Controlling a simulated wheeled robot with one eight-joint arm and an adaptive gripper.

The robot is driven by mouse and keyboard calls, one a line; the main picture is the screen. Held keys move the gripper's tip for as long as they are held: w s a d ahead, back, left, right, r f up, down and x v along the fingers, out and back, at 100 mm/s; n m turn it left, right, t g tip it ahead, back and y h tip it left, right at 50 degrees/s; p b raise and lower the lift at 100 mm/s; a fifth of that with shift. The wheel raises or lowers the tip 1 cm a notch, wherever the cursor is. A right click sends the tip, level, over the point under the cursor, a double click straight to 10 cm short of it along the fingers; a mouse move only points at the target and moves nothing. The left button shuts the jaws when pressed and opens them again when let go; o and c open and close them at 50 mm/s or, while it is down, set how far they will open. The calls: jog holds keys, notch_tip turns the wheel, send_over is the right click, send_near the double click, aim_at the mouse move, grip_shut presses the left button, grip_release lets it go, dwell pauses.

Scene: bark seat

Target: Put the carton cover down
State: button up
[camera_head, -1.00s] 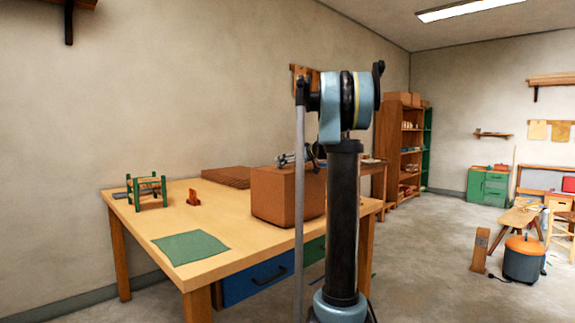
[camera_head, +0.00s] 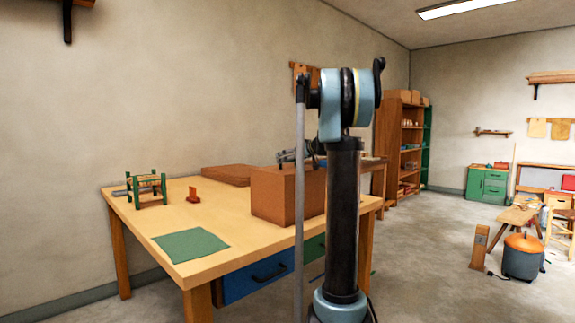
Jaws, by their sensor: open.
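A flat brown slab (camera_head: 228,175), which looks like the carton cover, lies on the workbench near the wall, left of and behind the carton. The brown carton (camera_head: 272,194) stands upright on the bench. My gripper (camera_head: 282,156) is open, just above the carton's top edge in the picture and to the right of the flat slab, apart from it. It holds nothing that I can see. My upright arm column hides part of the gripper and the carton's right side.
The wooden workbench (camera_head: 213,213) carries a small green-framed stool (camera_head: 147,188), a small red-brown piece (camera_head: 194,195) and a green cloth (camera_head: 190,245). The bench's middle is clear. Shelves (camera_head: 404,145) stand behind; a grey bin with an orange lid (camera_head: 521,258) stands on the floor at right.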

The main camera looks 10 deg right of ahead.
aim_at(288, 175)
jog(key=v, duration=1.2)
jog(key=s+a+f+g, duration=0.1)
jog(key=s+a+f, duration=0.1)
jog(key=s, duration=0.1)
jog(key=s+a+f, duration=0.2)
jog(key=s, duration=0.1)
jog(key=s+a+f+g, duration=0.1)
jog(key=s+a+f, duration=0.1)
jog(key=s+f, duration=0.1)
jog(key=shift+s+a+m+g+h, duration=0.3)
jog(key=shift+a+m, duration=0.1)
jog(key=s+a+f+m+g+h, duration=0.2)
jog(key=s+a+f+g, duration=0.15)
jog(key=s+f, duration=0.85)
jog(key=s+d+f+m+g+h, duration=0.1)
jog(key=s+f+m+h, duration=0.1)
jog(key=s+f, duration=0.8)
jog(key=s+d+f+m+g+h, duration=0.2)
jog(key=s+f, duration=0.8)
jog(key=s, duration=0.6)
jog(key=shift+d+h, duration=0.2)
jog(key=shift+h, duration=0.6)
jog(key=shift+f, duration=0.15)
